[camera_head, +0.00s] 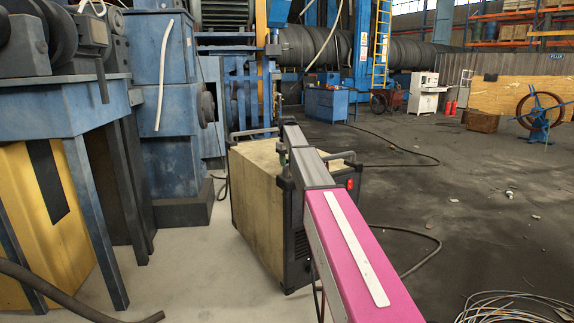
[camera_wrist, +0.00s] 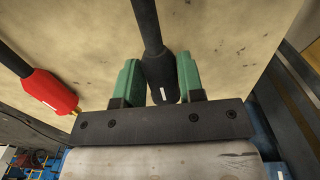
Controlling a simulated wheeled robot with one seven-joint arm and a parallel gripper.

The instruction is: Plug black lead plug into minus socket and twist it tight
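The black lead plug (camera_wrist: 160,72) is between the two green fingers of my gripper (camera_wrist: 161,82) in the wrist view, with its dark cable running up out of the picture. The fingers touch or nearly touch both its sides, and it looks gripped. A red plug (camera_wrist: 48,92) with a brass tip is to the left, apart from my gripper. In the head view, a beige and black box-shaped machine (camera_head: 255,195) stands on the floor, with my arm reaching over its top. A little green of my gripper (camera_head: 283,153) shows there. I cannot make out the minus socket.
Blue machinery (camera_head: 165,110) and a yellow block (camera_head: 45,225) stand to the left. A dark cable (camera_head: 430,250) lies on the floor right of the machine, and a wire coil (camera_head: 515,307) lies at the lower right. The floor farther right is mostly open.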

